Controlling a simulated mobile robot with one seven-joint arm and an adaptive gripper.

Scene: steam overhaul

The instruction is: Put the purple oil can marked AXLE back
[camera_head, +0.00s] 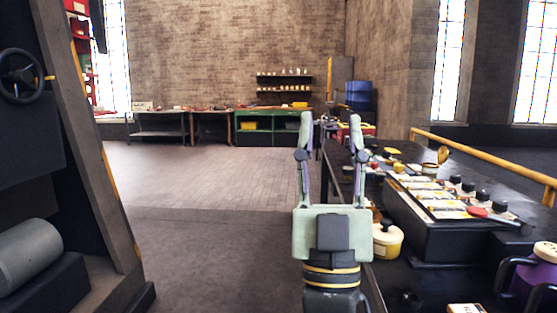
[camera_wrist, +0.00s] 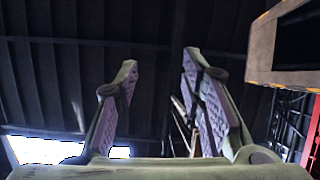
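A purple can (camera_head: 522,279) with a dark handle stands at the right edge of the camera_head view, on the dark bench (camera_head: 438,279). It is partly cut off by the frame and its marking cannot be read. My gripper (camera_head: 331,120) points upward, left of the can and well apart from it. Its two fingers are spread with nothing between them. In the camera_wrist view my gripper (camera_wrist: 159,62) is also open and empty against the dark roof. No place marked AXLE can be made out.
A cream can (camera_head: 386,240) stands beside a raised black rack (camera_head: 430,238) with cards and dark-topped bottles. A yellow rail (camera_head: 485,165) runs behind the bench. Dark machinery (camera_head: 60,150) stands at left. The floor (camera_head: 200,240) between is clear.

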